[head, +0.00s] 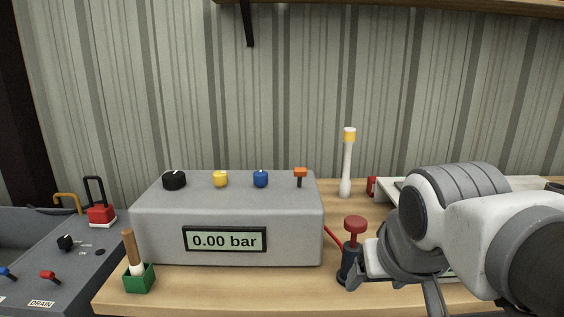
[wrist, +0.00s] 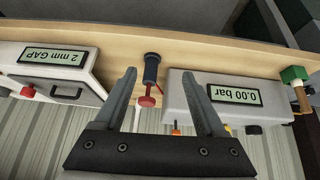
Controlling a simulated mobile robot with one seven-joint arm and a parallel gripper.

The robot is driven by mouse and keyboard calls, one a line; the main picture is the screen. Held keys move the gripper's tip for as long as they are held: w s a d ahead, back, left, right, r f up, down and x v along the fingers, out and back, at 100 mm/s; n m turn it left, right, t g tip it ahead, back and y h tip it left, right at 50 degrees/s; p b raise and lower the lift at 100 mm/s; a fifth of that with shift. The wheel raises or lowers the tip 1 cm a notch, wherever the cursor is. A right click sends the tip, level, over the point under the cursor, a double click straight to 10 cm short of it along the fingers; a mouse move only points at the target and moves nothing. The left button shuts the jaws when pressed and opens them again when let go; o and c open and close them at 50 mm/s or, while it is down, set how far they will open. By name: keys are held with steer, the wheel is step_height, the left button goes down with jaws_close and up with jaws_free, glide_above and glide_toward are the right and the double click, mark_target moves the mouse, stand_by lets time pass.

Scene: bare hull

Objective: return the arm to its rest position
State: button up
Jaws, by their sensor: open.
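My arm (head: 470,215) reaches in from the right in the head view, bent over the right part of the workbench. My gripper (wrist: 159,72) shows in the wrist view with its two dark fingers spread apart and nothing between them. The wrist view is upside down relative to the head view. A dark cylinder with a red knob (wrist: 151,72) lies in line with the gap between the fingers; I cannot tell how far below.
A grey box reading 0.00 bar (head: 225,240) stands on the wooden bench (head: 200,292). The red-knobbed cylinder (head: 352,250) stands between box and arm. A white post with yellow top (head: 347,165) stands behind. A green holder (head: 139,279) is front left. A 2 mm GAP unit (wrist: 50,68) also shows.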

steer(key=s+f+g, duration=0.1)
steer(key=s+f, duration=0.4)
steer(key=s, duration=0.1)
step_height(320, 180, up, 12)
steer(key=p, duration=1.2)
steer(key=shift+d+r+p, duration=0.15)
steer(key=shift+d+p, duration=0.15)
stand_by(1.2)
